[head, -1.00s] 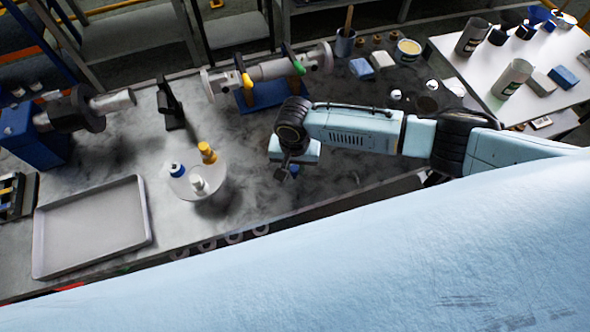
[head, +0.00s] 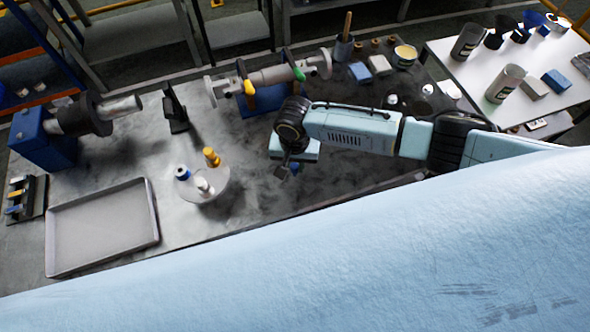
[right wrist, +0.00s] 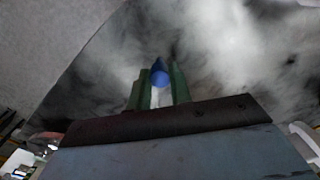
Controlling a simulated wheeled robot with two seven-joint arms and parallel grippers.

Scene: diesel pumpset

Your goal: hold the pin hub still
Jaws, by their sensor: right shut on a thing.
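A black round hub (head: 91,113) sits on the blue block (head: 43,140) at the left of the bench, with a grey shaft (head: 122,107) pointing right. It may be the pin hub; I cannot tell for sure. My right gripper (head: 284,172) is over the middle of the bench, well to the right of the hub and apart from it. In the right wrist view its green fingers (right wrist: 158,92) are shut on a small white item with a blue tip (right wrist: 159,72). The blue tip also shows beside the gripper in the head view (head: 295,168). My left gripper is out of view.
A round tray (head: 212,190) with small bottles stands left of my right gripper. A grey tray (head: 102,228) lies at the front left. A grey shaft assembly (head: 276,76) with yellow and green handles lies behind the gripper. A white table (head: 540,60) is at the right.

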